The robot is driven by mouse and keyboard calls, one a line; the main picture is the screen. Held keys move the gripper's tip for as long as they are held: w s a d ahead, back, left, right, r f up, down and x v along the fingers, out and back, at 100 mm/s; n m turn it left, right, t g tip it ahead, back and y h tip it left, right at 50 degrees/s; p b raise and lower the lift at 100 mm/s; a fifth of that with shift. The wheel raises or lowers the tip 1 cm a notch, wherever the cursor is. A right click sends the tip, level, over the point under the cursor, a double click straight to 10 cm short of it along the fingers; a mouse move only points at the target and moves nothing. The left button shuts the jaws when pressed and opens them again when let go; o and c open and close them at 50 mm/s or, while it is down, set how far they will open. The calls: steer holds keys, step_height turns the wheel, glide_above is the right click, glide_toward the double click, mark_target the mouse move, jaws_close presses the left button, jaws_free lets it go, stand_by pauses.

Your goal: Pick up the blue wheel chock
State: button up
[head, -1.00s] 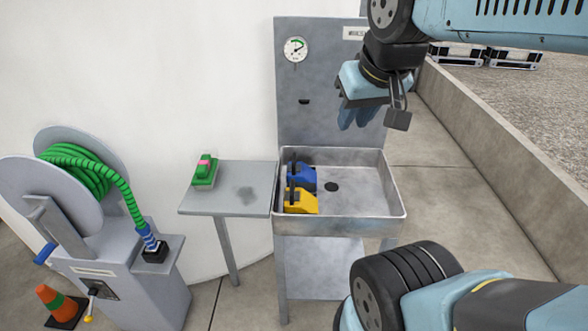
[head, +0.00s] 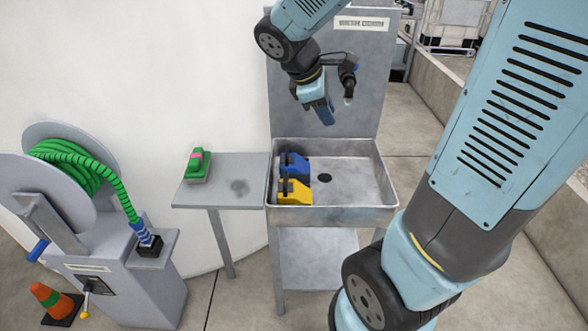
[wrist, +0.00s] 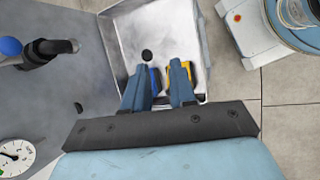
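The blue wheel chock (head: 299,167) sits in the left part of the metal sink basin (head: 345,214), behind the yellow chock (head: 297,195). A dark upright part covers some of each chock. My gripper (head: 326,120) is above the basin, to the right of and higher than the blue chock, pointing down. In the wrist view its two fingers (wrist: 159,66) are apart with nothing held. There the blue chock (wrist: 156,80) shows partly in the gap between them. The yellow chock (wrist: 187,70) is partly hidden by the right finger.
A backboard (head: 318,80) rises behind the basin. A side table (head: 225,170) to the left carries a green block with a pink top (head: 198,165). A hose reel (head: 60,200) and an orange cone (head: 50,300) stand further left. The basin's right part is clear.

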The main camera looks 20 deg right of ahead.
steer(key=w+a+f+n+h, duration=0.2)
steer(key=w+f+n+h, duration=0.1)
steer(key=w+f+n, duration=0.3)
steer(key=n+t+h, duration=0.3)
steer(key=n+t, duration=0.3)
steer(key=n, duration=1.2)
glide_toward(287, 145)
steer(key=v, duration=0.3)
steer(key=shift+s+a+f, duration=0.15)
steer(key=shift+s+f, duration=0.05)
steer(key=shift+w+f, duration=0.15)
steer(key=shift+f, duration=0.05)
steer(key=shift+x, duration=6.75)
steer(key=shift+c, duration=0.2)
